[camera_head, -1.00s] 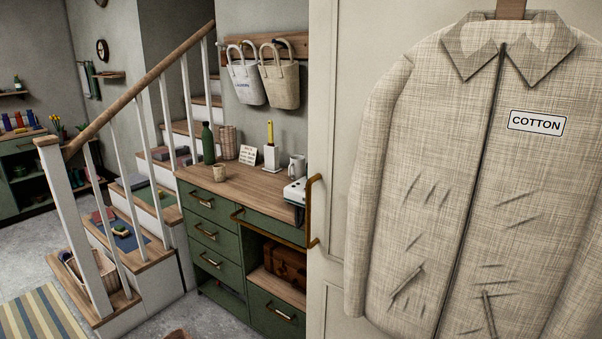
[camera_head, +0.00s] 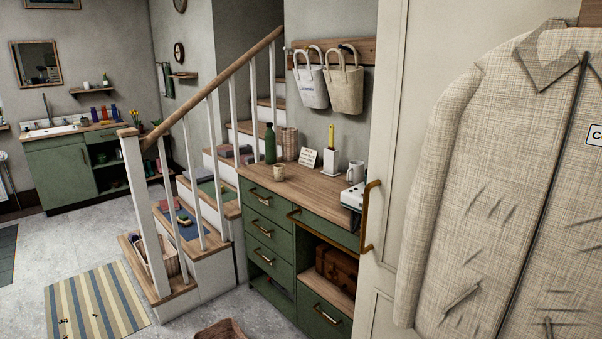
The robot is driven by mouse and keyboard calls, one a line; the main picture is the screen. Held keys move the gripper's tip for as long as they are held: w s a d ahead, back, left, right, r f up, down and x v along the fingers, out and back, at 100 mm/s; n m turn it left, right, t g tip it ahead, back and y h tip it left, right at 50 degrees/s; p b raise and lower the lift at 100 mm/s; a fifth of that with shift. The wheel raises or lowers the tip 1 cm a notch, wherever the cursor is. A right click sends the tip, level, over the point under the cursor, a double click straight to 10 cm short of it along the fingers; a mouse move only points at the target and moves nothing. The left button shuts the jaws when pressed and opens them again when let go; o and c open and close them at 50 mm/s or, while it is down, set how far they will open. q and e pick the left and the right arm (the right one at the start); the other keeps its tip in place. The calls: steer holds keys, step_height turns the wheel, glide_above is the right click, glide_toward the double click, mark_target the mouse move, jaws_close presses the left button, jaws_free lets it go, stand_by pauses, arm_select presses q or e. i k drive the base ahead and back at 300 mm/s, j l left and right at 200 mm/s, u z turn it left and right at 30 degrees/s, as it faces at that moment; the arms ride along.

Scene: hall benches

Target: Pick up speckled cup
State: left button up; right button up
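A white mug (camera_head: 355,171) stands farther right on the same top. Neither of my grippers shows in the head view.
A green bottle (camera_head: 270,144), a small sign (camera_head: 308,158) and a white holder (camera_head: 331,161) share the cabinet top. A door with a hanging jacket (camera_head: 500,190) fills the right side. A stair railing (camera_head: 210,88) stands left of the cabinet. A striped rug (camera_head: 97,304) lies on open floor.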

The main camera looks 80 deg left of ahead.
mark_target(280, 169)
steer(key=k+j, duration=0.15)
steer(key=j, duration=0.25)
steer(key=k+j+z, duration=0.1)
steer(key=j, duration=0.35)
steer(key=k+j, duration=0.25)
steer(key=j, duration=0.15)
steer(key=k+j+z, duration=0.1)
steer(key=j, duration=0.3)
steer(key=k+j, duration=0.25)
steer(key=j, duration=0.15)
